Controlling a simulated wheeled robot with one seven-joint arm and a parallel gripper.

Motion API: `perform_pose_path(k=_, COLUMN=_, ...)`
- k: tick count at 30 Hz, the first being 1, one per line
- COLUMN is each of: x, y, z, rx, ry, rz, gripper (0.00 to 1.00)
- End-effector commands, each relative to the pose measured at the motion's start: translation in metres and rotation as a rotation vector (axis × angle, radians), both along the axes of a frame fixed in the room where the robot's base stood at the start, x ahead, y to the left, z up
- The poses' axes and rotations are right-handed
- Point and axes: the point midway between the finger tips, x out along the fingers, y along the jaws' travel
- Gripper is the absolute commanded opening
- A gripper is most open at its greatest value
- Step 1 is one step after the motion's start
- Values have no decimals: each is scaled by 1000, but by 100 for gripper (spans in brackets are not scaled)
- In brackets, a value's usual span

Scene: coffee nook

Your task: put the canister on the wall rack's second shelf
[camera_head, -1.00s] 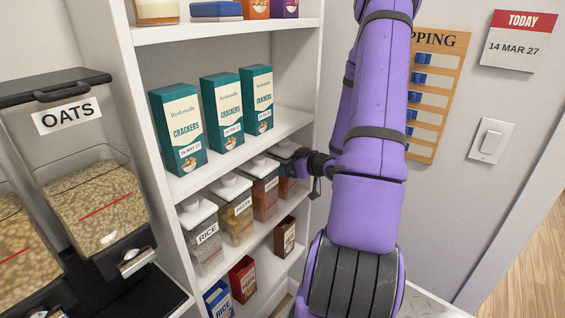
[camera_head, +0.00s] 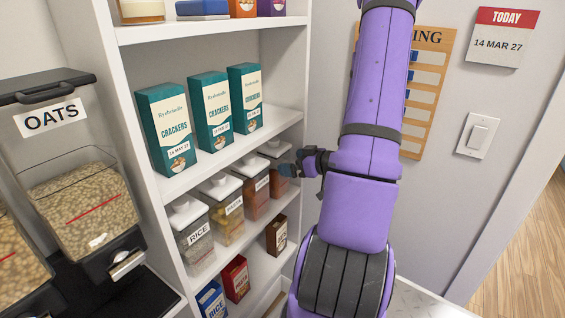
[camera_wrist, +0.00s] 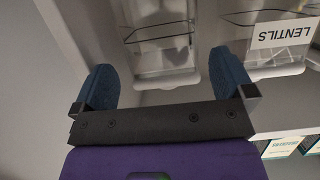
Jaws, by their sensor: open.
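A white-lidded canister (camera_head: 274,148) with reddish-brown contents stands upright at the right end of a row of canisters on the wall rack (camera_head: 235,156), on the shelf below the cracker boxes. My gripper (camera_head: 291,167) is at the rack's open right front, close to this canister and partly covering it. In the wrist view my gripper (camera_wrist: 165,78) has its two blue fingers wide apart, with the clear canister (camera_wrist: 163,50) ahead of the gap between them. Nothing is visibly held. The canister's label is hidden.
The lentils canister (camera_wrist: 282,40) stands close beside it; the rice canister (camera_head: 192,238) is at the row's left end. Cracker boxes (camera_head: 214,112) fill the shelf above, small boxes (camera_head: 236,279) the one below. An oats dispenser (camera_head: 80,205) stands left.

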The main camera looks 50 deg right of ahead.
Motion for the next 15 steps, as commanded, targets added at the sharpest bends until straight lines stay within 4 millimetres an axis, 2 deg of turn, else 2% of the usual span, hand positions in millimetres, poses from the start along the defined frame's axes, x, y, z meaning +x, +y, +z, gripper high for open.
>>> perform_pose_path(k=1, x=-11, y=-2, z=4, rx=-3, ry=0, rz=-5, gripper=100)
perform_pose_path(k=6, x=-38, y=-4, z=12, rx=-2, ry=0, rz=-3, gripper=100)
perform_pose_path(k=10, x=-51, y=-5, z=16, rx=-1, ry=-1, rz=-3, gripper=100)
perform_pose_path(k=15, x=-57, y=-5, z=18, rx=-1, ry=-1, rz=0, gripper=100)
